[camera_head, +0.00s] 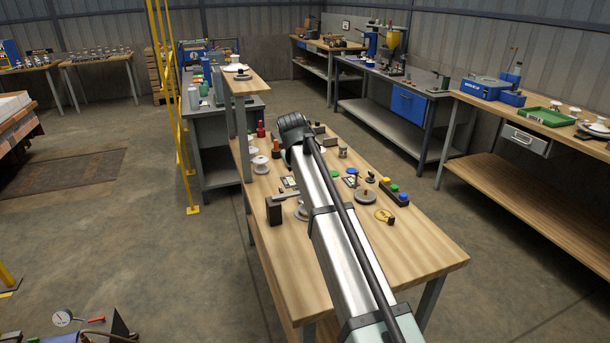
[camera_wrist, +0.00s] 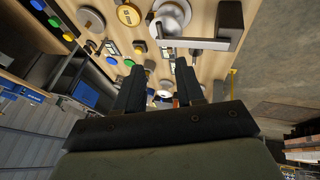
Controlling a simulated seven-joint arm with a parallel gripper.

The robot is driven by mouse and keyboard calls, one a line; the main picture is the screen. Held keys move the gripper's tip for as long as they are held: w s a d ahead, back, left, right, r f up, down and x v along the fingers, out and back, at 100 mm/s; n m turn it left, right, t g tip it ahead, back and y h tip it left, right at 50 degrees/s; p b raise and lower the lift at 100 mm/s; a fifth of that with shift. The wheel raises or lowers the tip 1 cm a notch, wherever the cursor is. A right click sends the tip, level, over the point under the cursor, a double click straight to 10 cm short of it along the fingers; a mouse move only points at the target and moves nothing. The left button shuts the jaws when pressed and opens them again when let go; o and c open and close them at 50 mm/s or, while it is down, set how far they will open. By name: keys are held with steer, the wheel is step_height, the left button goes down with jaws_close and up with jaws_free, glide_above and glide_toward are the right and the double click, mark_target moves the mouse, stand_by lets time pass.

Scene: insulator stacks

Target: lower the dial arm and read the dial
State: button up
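A dark upright block (camera_head: 274,211) with a flat grey arm (camera_head: 287,196) stands at the left of the near bench; in the wrist view the grey arm (camera_wrist: 190,43) reaches from the dark block (camera_wrist: 230,18) beside a pale round piece (camera_wrist: 172,14). I cannot tell whether this is the dial arm.
The bench top (camera_head: 420,250) is bare at its near end. A yellow disc (camera_head: 384,216), a coloured button box (camera_head: 394,192), a grey disc (camera_head: 365,197) and white insulators (camera_head: 261,164) stand on it. A yellow post (camera_head: 181,120) rises left of the bench.

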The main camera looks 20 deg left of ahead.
steer(key=shift+d+r, duration=0.1)
stand_by(0.3)
steer(key=w+d+r+m+g, duration=0.1)
steer(key=w+d, duration=0.1)
steer(key=w, duration=0.5)
steer(key=w+d+r+m+g, duration=0.1)
steer(key=w+d, duration=0.1)
steer(key=w, duration=0.4)
steer(key=s+a+n+g, duration=0.1)
steer(key=s+a+g, duration=0.2)
steer(key=s+g, duration=0.2)
steer(key=f, duration=0.4)
steer(key=a+f, duration=0.1)
steer(key=f, duration=0.4)
steer(key=s+f, duration=0.1)
steer(key=f, duration=0.3)
steer(key=shift+a+f, duration=0.2)
steer(key=shift+f, duration=0.1)
steer(key=shift+c, duration=0.5)
jaws_close()
